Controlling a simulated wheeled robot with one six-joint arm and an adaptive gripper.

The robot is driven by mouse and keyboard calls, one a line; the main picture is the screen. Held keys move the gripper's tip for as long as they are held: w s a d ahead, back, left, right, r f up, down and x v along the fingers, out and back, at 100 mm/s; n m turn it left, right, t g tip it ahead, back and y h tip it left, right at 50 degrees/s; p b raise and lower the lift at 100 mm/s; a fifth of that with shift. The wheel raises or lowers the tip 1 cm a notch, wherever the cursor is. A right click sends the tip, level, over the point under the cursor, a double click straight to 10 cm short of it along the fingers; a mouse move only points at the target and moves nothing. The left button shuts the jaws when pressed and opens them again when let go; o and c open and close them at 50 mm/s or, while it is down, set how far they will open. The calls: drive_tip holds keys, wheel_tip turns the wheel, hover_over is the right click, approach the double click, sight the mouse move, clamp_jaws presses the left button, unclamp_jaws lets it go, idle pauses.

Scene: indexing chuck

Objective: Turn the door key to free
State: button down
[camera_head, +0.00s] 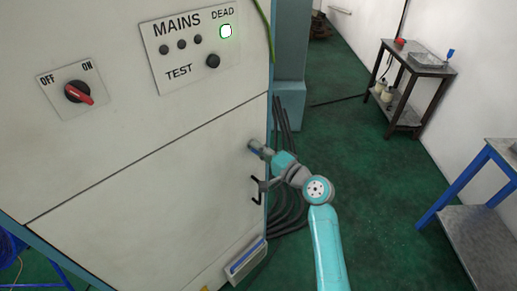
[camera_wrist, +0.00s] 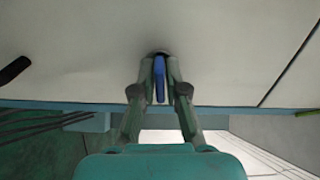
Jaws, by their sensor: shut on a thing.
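A blue key (camera_wrist: 160,80) stands in a round dark lock in the pale cabinet door in the wrist view. My gripper (camera_wrist: 160,72) has a finger on each side of the key and is shut on it. In the head view my gripper (camera_head: 258,149) touches the lower door (camera_head: 150,200) near its right edge and hides most of the key and lock. Any markings around the lock are hidden or too small to read. A black door handle (camera_head: 257,189) sits just below my gripper; a dark bar shows at the left in the wrist view (camera_wrist: 14,70).
A red rotary switch (camera_head: 79,92) is at the left. Black cables (camera_head: 285,210) hang beside the cabinet. A dark cart (camera_head: 415,75) and a blue-framed table (camera_head: 480,190) stand at right.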

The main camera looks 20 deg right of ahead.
drive_tip(key=shift+m, duration=0.6)
drive_tip(key=c, duration=1.3)
unclamp_jaws()
drive_tip(key=shift+o, duration=0.2)
drive_tip(key=v, duration=1.2)
